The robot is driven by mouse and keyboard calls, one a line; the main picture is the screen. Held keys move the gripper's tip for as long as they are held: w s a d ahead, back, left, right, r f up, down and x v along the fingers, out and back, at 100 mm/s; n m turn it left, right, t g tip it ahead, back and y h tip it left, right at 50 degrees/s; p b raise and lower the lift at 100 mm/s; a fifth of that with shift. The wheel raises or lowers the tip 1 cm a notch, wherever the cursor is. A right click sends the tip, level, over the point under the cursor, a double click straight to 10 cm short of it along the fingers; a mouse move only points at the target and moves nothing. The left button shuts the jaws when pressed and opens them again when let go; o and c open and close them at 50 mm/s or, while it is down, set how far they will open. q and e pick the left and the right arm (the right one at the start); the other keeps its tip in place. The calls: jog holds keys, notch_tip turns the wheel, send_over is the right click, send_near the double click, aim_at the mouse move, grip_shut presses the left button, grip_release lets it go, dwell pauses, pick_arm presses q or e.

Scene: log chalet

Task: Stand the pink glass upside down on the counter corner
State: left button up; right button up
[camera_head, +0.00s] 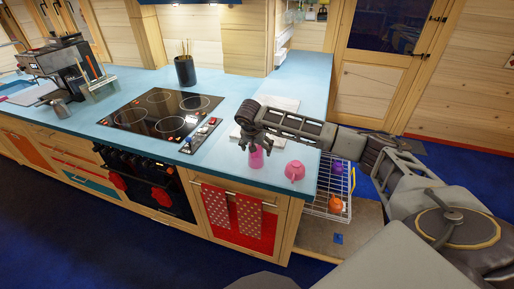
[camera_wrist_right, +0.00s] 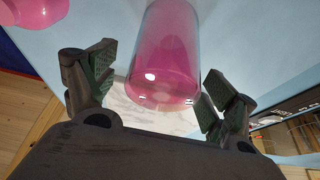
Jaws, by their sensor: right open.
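The pink glass (camera_head: 256,159) stands on the blue counter (camera_head: 229,166), near its front edge toward the corner. My right gripper (camera_head: 256,143) is above and around its upper part in the head view. In the right wrist view the see-through pink glass (camera_wrist_right: 166,55) lies between the two spread fingers of the right gripper (camera_wrist_right: 157,84), with a gap visible on each side. I cannot tell for sure which end of the glass is its rim. My left gripper is not in view.
A pink rounded vessel (camera_head: 294,171) stands right of the glass, close to the counter corner; it also shows in the wrist view (camera_wrist_right: 36,10). A pale board (camera_head: 278,103) lies behind my arm. A black cooktop (camera_head: 163,112) is to the left. A wire rack (camera_head: 327,190) sits below the counter end.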

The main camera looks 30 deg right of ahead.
jog(key=shift+r, duration=0.1)
jog(key=v, duration=1.1)
jog(key=shift+a+r, duration=0.15)
jog(key=shift+r, duration=0.2)
dwell(0.9)
